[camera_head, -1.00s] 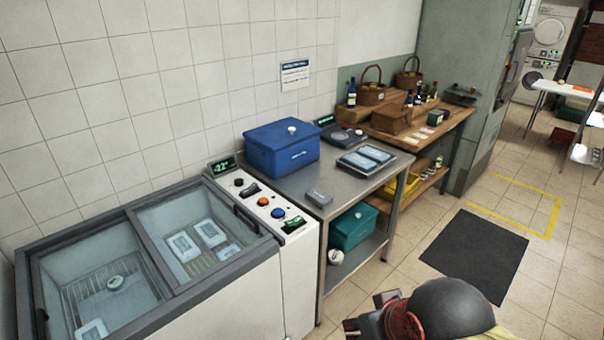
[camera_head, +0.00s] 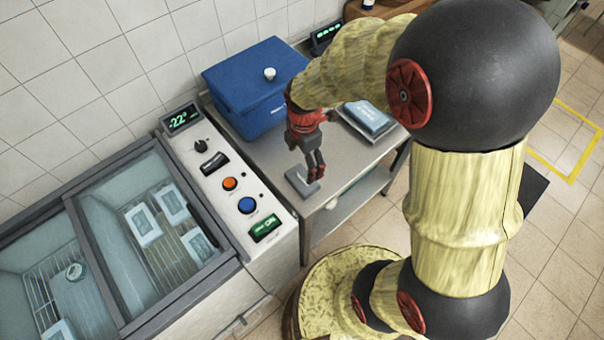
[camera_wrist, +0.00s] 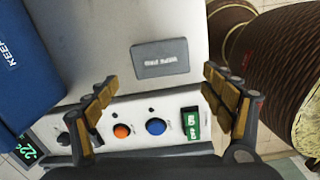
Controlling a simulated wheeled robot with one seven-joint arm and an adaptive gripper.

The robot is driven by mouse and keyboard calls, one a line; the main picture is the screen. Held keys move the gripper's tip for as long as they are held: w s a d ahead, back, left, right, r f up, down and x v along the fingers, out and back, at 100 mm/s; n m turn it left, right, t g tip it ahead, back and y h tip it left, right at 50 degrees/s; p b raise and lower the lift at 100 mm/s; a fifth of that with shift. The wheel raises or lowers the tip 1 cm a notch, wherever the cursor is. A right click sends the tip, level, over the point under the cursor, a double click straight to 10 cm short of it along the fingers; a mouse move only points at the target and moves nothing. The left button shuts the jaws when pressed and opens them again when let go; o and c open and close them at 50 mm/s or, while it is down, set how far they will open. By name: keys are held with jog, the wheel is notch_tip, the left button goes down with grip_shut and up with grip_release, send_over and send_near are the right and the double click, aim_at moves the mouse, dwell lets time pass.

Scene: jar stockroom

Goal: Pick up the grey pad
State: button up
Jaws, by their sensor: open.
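The grey pad (camera_head: 303,181) is a small flat grey block with pale lettering. It lies on the steel table near the corner beside the freezer's control panel. In the wrist view the grey pad (camera_wrist: 160,58) lies ahead of my gripper, centred between the fingers' line. My gripper (camera_head: 316,172) is above the pad in the head view and hides part of it. In the wrist view my gripper (camera_wrist: 168,88) has its fingers wide apart with nothing between them. It is apart from the pad.
A blue lidded box (camera_head: 245,90) stands on the steel table (camera_head: 345,158) behind the pad. A glass-topped freezer (camera_head: 110,245) with a button panel (camera_head: 228,180) adjoins it at left. A tray with blue packs (camera_head: 368,118) lies to the right.

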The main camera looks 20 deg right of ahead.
aim_at(302, 179)
jog(key=shift+o, duration=0.6)
jog(key=shift+w+d+f+n, duration=0.1)
jog(key=shift+w+f+n, duration=0.1)
jog(key=shift+f+n, duration=0.3)
jog(key=shift+o, duration=0.5)
jog(key=shift+f, duration=0.3)
jog(key=shift+o, duration=0.7)
jog(key=shift+s+f, duration=0.1)
jog(key=shift+f, duration=0.85)
jog(key=f+b, duration=0.1)
jog(key=f, duration=0.2)
jog(key=f+b, duration=0.1)
jog(key=f, duration=0.1)
jog(key=shift+a+f, duration=0.2)
jog(key=shift+f, duration=0.2)
jog(key=shift+c, duration=0.4)
jog(key=c, duration=1.1)
jog(key=shift+r, duration=0.15)
